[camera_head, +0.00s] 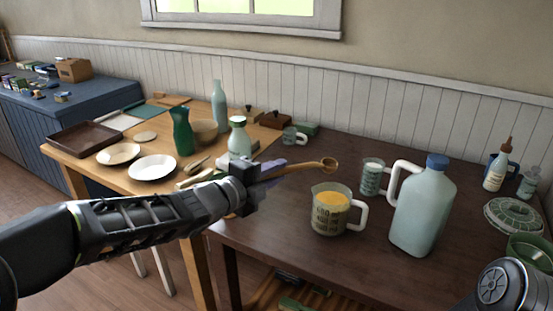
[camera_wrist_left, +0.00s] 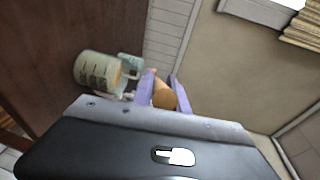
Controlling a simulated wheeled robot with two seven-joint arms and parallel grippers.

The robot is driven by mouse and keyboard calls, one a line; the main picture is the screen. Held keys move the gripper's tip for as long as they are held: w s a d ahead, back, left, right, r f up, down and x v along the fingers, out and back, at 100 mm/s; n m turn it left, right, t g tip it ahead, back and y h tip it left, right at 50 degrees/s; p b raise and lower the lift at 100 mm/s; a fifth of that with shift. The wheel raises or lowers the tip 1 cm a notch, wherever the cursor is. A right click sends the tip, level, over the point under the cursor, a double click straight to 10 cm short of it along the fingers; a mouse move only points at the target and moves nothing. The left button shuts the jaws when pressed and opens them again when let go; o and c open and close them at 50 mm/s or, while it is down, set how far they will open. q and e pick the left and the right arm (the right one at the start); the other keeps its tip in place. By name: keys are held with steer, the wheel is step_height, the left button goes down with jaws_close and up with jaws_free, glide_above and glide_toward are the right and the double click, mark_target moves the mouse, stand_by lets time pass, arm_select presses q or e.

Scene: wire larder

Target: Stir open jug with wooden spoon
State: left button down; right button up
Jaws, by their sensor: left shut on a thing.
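My left gripper (camera_head: 262,176) is shut on the wooden spoon (camera_head: 305,169), which it holds out to the right, nearly level, with the bowl end at the right. In the left wrist view the spoon (camera_wrist_left: 163,92) sits between the purple fingers (camera_wrist_left: 160,90). The open jug (camera_head: 330,211), a clear measuring jug with a white handle and yellow-orange contents, stands upright on the dark table. The spoon's bowl is above and behind the jug's rim in the head view, apart from it. The jug (camera_wrist_left: 97,72) also shows in the left wrist view. My right gripper is out of view.
A large capped jug (camera_head: 422,210) and a printed mug (camera_head: 372,178) stand right of the open jug on the dark table (camera_head: 290,235). Bottles, plates and a green vase (camera_head: 182,131) crowd the light wooden table at left.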

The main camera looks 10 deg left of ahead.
arm_select(q)
steer(key=shift+w+a+r+n+p, duration=0.15)
steer(key=shift+r+n+p, duration=0.4)
steer(key=shift+p, duration=0.7)
steer(key=shift+f+g, duration=0.15)
steer(key=shift+g, duration=0.15)
steer(key=shift+f, duration=0.2)
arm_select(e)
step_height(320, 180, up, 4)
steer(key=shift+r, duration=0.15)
